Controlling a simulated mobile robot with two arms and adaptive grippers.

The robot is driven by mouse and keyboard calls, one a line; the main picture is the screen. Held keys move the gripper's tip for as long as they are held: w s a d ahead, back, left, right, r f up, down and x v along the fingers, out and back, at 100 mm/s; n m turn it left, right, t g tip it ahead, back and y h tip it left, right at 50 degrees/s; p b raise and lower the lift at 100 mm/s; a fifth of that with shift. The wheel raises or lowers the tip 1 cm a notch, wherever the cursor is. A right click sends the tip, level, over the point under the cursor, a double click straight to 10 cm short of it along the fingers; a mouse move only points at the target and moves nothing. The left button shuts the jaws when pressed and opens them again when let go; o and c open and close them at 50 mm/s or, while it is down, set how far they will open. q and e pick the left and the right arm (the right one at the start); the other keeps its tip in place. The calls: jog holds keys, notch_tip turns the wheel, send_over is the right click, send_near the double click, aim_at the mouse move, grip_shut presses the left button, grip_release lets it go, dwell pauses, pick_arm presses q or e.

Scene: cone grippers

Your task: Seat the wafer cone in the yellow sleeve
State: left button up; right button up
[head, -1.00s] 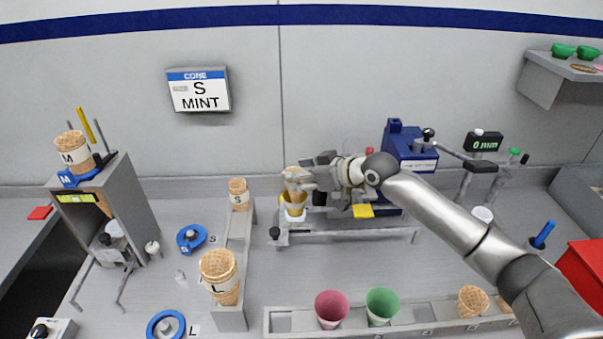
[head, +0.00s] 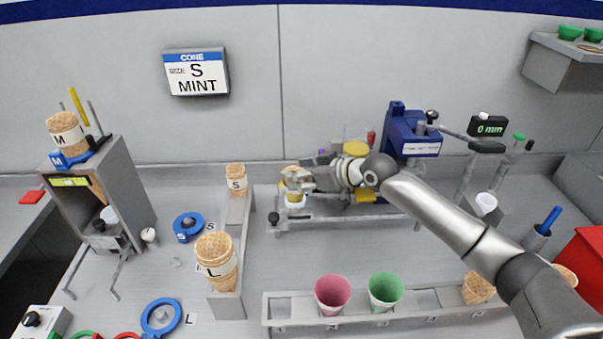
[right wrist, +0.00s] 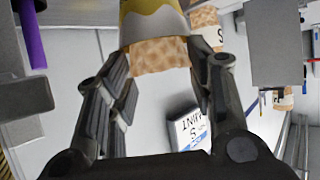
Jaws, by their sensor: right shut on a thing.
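The wafer cone (head: 290,169) is at the tips of my right gripper (head: 297,178), upright over the yellow sleeve (head: 292,196). In the right wrist view, the waffle-patterned cone (right wrist: 158,55) sits between the two dark fingers, which are shut on its wide end. The yellow and white sleeve (right wrist: 150,18) surrounds the cone's lower part, at the top edge of that view. My fingers hide much of the sleeve's rim in the head view, and I cannot tell how deep the cone sits. My left gripper is not in view.
A grey rail (head: 345,218) runs beside the sleeve, with a blue press (head: 412,130) behind it. S cones (head: 236,178) and L cones (head: 217,258) stand on a stepped rack at left. Pink (head: 332,293) and green (head: 385,290) sleeves stand in the front rack. The wall sign (head: 196,72) reads S MINT.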

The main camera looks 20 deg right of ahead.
jog(key=o, duration=0.8)
jog(key=shift+s+f, duration=0.1)
jog(key=shift+f, duration=0.3)
jog(key=shift+r, duration=0.1)
notch_tip(320, 180, up, 5)
jog(key=p, duration=0.4)
jog(key=shift+r, duration=0.15)
